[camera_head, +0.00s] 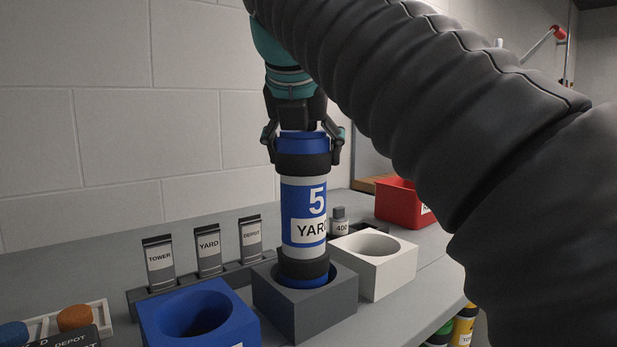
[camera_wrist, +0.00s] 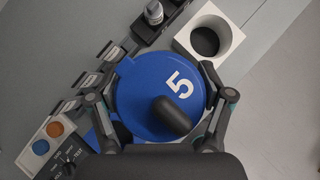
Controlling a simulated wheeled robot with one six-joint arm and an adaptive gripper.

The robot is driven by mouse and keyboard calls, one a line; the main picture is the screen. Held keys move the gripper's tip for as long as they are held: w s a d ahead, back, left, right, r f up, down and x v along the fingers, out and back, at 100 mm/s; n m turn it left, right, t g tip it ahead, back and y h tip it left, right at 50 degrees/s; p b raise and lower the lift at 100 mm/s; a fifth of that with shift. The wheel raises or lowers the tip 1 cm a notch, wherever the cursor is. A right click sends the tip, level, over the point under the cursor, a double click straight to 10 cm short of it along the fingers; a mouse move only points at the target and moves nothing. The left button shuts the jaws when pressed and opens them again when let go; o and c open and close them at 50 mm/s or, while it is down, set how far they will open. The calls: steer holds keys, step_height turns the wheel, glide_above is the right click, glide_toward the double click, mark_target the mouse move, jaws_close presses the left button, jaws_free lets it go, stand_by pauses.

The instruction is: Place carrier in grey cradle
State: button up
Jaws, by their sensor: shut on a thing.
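The carrier (camera_head: 303,215) is a blue and grey cylinder with black bands, marked "5" and "YARD". It stands upright with its lower end inside the opening of the grey cradle (camera_head: 306,310). Whether its base touches the cradle's bottom is hidden. My gripper (camera_head: 302,150) is shut on the carrier's top from above, one finger on each side. In the wrist view the carrier's blue lid (camera_wrist: 150,85) with a white "5" fills the space between the fingers, and the grey cradle is hidden beneath it.
A blue cradle (camera_head: 158,325) stands left of the grey one, and a white cradle (camera_head: 385,274) stands right; both look empty. Behind are label cards (camera_head: 208,252), a small weight marked "400" (camera_head: 340,224) and a red bin (camera_head: 396,203). Round buttons (camera_head: 75,317) lie at the left.

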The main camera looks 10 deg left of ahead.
mark_target(304, 174)
steer(key=shift+f+b, duration=0.75)
steer(key=shift+f, duration=1.3)
steer(key=o, duration=1.7)
steer(key=shift+s+r, duration=0.2)
steer(key=shift+r, duration=0.15)
steer(key=p+v, duration=0.1)
steer(key=v, duration=1)
steer(key=shift+s+r, duration=0.1)
steer(key=shift+r, duration=0.05)
